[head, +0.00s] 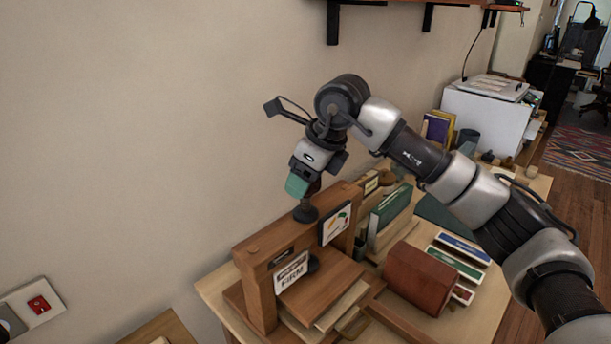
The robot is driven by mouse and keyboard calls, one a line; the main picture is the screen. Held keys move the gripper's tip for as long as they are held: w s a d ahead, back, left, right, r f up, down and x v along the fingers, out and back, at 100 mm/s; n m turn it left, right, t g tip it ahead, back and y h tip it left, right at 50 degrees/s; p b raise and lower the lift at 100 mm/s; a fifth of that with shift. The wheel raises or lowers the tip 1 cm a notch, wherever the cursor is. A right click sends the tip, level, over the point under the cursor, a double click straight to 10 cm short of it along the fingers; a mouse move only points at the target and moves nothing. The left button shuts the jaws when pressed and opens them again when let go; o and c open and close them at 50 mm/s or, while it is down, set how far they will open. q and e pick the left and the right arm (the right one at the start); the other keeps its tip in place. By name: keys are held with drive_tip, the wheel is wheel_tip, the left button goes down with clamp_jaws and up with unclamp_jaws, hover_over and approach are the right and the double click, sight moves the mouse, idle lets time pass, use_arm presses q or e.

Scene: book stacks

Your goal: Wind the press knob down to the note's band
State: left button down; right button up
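The wooden press (258,287) stands on the table against the wall. A dark round piece, seemingly its knob or spindle collar (306,213), sits on the top beam. A note reading "FIRM" (291,272) hangs on the press front. A white card with coloured bands (336,223), seemingly the gauge, is at the beam's right. My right gripper (304,191), with a teal fingertip, points down just above the dark piece. The fingers overlap what is between them, so I cannot tell whether they grip anything. My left gripper is out of view.
A brown leather-like block (424,278) lies right of the press. Green books (390,213) stand behind it, and several flat books (456,265) lie at the right. A red switch (39,304) is on the left wall plate.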

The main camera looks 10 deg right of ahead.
drive_tip(key=shift+c, duration=1.3)
drive_tip(key=shift+f+m+t+b, duration=0.1)
drive_tip(key=shift+m+t+b, duration=0.3)
drive_tip(key=shift+m+b, duration=0.55)
drive_tip(key=m+h+b, duration=0.1)
drive_tip(key=m, duration=0.3)
drive_tip(key=shift+t+h+b, duration=0.3)
drive_tip(key=shift+h+b, duration=0.05)
drive_tip(key=shift+h, duration=0.05)
drive_tip(key=m+h+b, duration=0.1)
drive_tip(key=m, duration=0.2)
drive_tip(key=shift+b, duration=0.3)
drive_tip(key=shift+w+r+m+h+b, duration=0.15)
drive_tip(key=shift+m+h+b, duration=0.1)
drive_tip(key=shift+m, duration=0.45)
drive_tip(key=shift+s+r+m+h+b, duration=0.15)
drive_tip(key=shift+m+h+b, duration=0.1)
drive_tip(key=shift+m, duration=0.4)
drive_tip(key=shift+w, duration=0.1)
